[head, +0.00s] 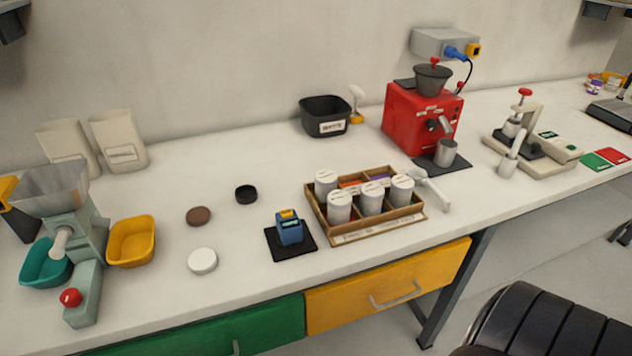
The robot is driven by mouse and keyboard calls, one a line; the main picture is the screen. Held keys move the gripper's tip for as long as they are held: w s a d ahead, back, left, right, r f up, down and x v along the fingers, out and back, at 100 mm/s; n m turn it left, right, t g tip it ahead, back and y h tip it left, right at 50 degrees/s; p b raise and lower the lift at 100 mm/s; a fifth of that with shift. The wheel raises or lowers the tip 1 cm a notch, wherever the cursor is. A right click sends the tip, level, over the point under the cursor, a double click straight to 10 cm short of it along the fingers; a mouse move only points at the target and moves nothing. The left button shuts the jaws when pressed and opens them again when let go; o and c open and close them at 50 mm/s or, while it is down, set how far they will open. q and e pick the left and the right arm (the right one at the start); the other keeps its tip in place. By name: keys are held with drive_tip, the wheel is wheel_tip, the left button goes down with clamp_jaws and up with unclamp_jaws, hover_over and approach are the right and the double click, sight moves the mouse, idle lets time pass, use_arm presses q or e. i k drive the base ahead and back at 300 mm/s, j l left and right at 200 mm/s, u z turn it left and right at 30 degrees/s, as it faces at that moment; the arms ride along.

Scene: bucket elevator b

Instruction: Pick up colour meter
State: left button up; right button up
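A small blue device with a yellow top and a small display, which looks like the colour meter (289,229), stands upright on a square black mat (306,249). The mat lies near the front edge of the white bench, left of the wooden tray. Nothing is touching the meter except the mat under it. Neither of my grippers shows in the head view.
A wooden tray (378,234) with several lidded white jars stands just right of the mat. A white disc (202,261), brown disc (198,216) and black ring (246,194) lie left. A red grinder (408,122) stands behind. A black padded seat (540,325) is at front right.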

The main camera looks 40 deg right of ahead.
sight(290, 234)
drive_tip(key=z, duration=1)
